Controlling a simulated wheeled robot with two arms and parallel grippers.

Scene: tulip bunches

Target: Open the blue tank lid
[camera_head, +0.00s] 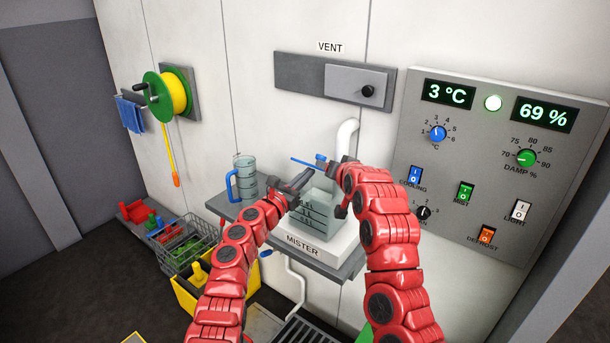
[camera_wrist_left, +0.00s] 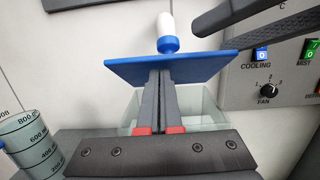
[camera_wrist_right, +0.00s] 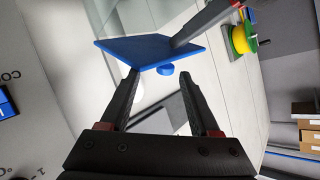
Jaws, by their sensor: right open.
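The blue tank lid (camera_head: 305,162) shows nearly edge-on above the clear tank (camera_head: 318,218) in the head view. It is a flat plate with a round blue knob (camera_wrist_right: 166,70). In the left wrist view the lid (camera_wrist_left: 200,66) is raised and tilted, with the tank's open rim behind. My left gripper (camera_wrist_left: 161,72) has its fingers together, their tips against the lid's face, seemingly its underside; the exact contact is unclear. My right gripper (camera_wrist_right: 160,75) is open and empty, its fingertips apart on either side of the knob and short of it.
The tank stands on the white mister base (camera_head: 318,248) on a grey shelf. A measuring jug (camera_head: 245,180) with a blue handle stands left of it. A white pipe (camera_head: 346,132) rises behind. The switch panel (camera_head: 480,155) is on the right wall.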

